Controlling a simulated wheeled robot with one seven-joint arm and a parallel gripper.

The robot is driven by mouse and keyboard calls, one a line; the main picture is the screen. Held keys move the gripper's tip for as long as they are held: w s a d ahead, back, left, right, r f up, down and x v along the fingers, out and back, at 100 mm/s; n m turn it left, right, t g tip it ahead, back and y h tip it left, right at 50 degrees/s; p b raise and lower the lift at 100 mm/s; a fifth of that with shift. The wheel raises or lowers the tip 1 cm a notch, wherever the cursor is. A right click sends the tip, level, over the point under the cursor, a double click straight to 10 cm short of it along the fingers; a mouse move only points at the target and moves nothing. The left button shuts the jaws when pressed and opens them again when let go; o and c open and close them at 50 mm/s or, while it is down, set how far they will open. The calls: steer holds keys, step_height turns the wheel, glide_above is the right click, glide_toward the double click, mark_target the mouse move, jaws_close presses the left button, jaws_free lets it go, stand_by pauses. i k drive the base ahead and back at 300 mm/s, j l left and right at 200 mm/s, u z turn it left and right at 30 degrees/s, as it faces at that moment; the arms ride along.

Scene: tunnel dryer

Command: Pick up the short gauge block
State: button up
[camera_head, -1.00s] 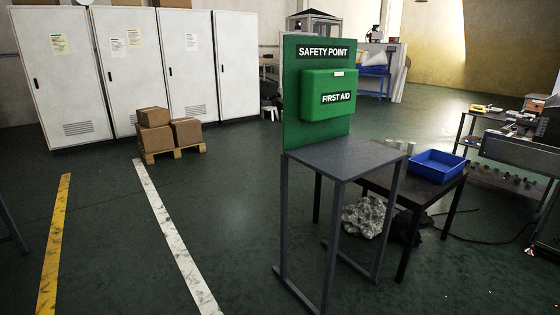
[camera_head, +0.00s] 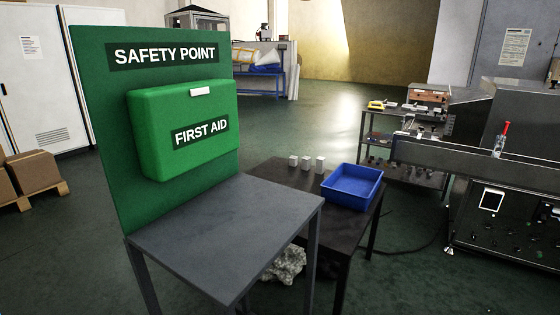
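Three small pale blocks stand in a row on a low dark table (camera_head: 290,176): a left one (camera_head: 293,160), a middle one (camera_head: 306,163) and a right one (camera_head: 320,165). They are upright and apart from each other. They are too small here to tell which is the short gauge block. My gripper is not in view.
A blue tray (camera_head: 345,198) sits right of the blocks on the same table. A grey table (camera_head: 225,235) with a green first aid board (camera_head: 115,130) stands in front, to the left. A shelf rack (camera_head: 365,128) and a machine (camera_head: 455,158) stand at right. Floor (camera_head: 415,265) is open at lower right.

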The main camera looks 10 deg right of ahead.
mark_target(293, 160)
steer(key=i+l+z, duration=0.25)
steer(key=i+z, duration=0.15)
steer(key=i, duration=0.2)
steer(key=i+z, duration=0.4)
steer(key=i, duration=0.2)
steer(key=i+j+z, duration=0.1)
steer(key=i+z, duration=0.35)
steer(key=i, duration=0.15)
steer(key=i+l+u, duration=0.1)
steer(key=i+u, duration=0.35)
steer(key=i+l+u, duration=0.45)
steer(key=i, duration=0.2)
steer(key=i+l+u, duration=0.85)
steer(key=l+u, duration=0.15)
steer(key=i+l+u, duration=0.3)
steer(key=l, duration=0.15)
steer(key=l+u, duration=0.3)
steer(key=i+l, duration=0.05)
steer(key=l, duration=0.05)
